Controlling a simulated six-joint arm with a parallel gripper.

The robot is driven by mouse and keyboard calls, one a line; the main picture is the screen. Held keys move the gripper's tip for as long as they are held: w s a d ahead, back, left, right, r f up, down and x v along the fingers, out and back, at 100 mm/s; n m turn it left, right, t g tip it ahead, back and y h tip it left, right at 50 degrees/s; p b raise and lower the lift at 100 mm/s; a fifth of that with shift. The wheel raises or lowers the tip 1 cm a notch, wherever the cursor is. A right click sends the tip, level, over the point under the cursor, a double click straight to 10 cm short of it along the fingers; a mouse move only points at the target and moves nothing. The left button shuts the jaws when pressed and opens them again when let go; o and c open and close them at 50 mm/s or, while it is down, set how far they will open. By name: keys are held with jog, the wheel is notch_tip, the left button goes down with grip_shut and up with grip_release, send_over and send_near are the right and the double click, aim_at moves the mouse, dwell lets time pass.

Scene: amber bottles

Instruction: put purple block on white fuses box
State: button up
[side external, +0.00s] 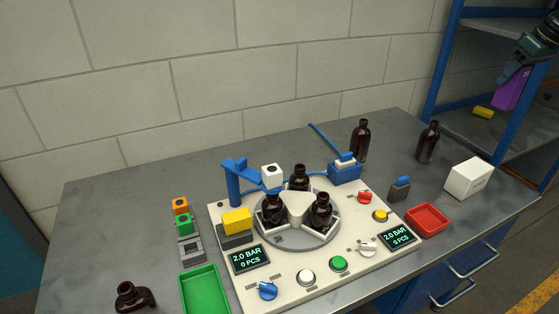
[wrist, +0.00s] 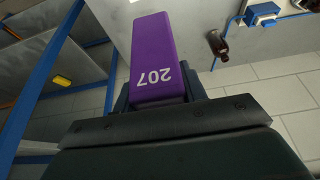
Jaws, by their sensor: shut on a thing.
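The purple block (wrist: 158,65), marked 207, is held in my gripper (wrist: 160,95), which is shut on it. In the side external view the purple block (side external: 511,92) hangs below my gripper (side external: 514,76) at the upper right, in front of the blue shelf unit and well above the table. The white box (side external: 469,179) sits on the right end of the table, below and left of the block. Its small label is too small to read.
Amber bottles (side external: 428,142) stand at the table's back right, and others sit in the machine's round carousel (side external: 262,238). A red tray (side external: 427,218) lies left of the white box. A blue shelf post (side external: 441,65) rises close to my gripper. A yellow block (side external: 483,112) rests on the shelf.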

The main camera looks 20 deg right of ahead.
notch_tip(320, 180, down, 20)
jog(key=shift+r, duration=0.15)
dwell(0.9)
jog(key=o, duration=1.1)
jog(key=shift+c, duration=0.2)
jog(key=v, duration=1.2)
jog(key=shift+a, duration=0.1)
